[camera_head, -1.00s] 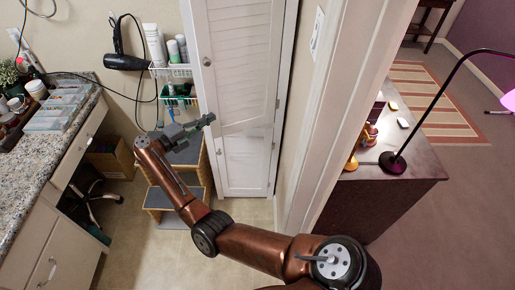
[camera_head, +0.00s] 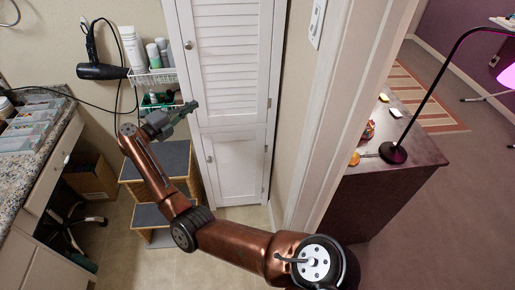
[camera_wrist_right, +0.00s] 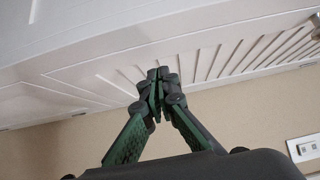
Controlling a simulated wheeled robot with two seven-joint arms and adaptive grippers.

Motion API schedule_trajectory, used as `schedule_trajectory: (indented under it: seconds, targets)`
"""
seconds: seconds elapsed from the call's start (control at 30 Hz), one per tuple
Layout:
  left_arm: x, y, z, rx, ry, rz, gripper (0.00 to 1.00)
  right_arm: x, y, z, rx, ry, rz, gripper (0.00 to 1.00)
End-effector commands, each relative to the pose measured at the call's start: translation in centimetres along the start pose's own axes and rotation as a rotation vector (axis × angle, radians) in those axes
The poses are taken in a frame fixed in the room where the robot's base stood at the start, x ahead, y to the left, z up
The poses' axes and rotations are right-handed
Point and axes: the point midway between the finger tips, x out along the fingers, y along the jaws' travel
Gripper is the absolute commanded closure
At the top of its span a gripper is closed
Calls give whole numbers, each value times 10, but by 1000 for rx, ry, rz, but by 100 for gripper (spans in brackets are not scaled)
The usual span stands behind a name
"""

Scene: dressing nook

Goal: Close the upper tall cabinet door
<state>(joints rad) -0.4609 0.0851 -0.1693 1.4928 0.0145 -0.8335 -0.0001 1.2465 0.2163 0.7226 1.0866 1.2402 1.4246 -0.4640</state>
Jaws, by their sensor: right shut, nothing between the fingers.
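The tall white cabinet has an upper louvered door (camera_head: 228,65) with a small round knob near its left edge. In the head view this door looks flush or nearly flush with the cabinet front; a small gap cannot be ruled out. Below it is a lower door (camera_head: 238,165) with its own knob, which looks shut. My right gripper (camera_head: 188,108) is shut and empty, at the lower left corner of the upper door, below its knob. In the right wrist view the closed fingertips (camera_wrist_right: 158,76) overlap the white louvered door (camera_wrist_right: 215,55); contact cannot be told. My left gripper is out of view.
A wire rack (camera_head: 152,77) with bottles hangs left of the cabinet. A step stool (camera_head: 175,160) stands below it, behind my right arm. A granite counter (camera_head: 30,165) is at the left. A door frame (camera_head: 335,110) and dark desk (camera_head: 385,190) are at the right.

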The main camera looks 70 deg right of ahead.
Motion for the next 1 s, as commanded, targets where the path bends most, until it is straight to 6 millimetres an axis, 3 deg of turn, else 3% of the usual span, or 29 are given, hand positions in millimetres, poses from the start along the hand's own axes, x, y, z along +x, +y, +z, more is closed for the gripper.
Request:
schedule_trajectory:
  seconds: [0.2,0.57,1.0]
  targets:
    - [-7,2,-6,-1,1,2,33,15,0,1,0,11,0,100]
    - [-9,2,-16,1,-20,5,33,18,-1,0,1,14,0,100]
    - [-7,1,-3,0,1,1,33,16,-1,-1,0,14,0,100]
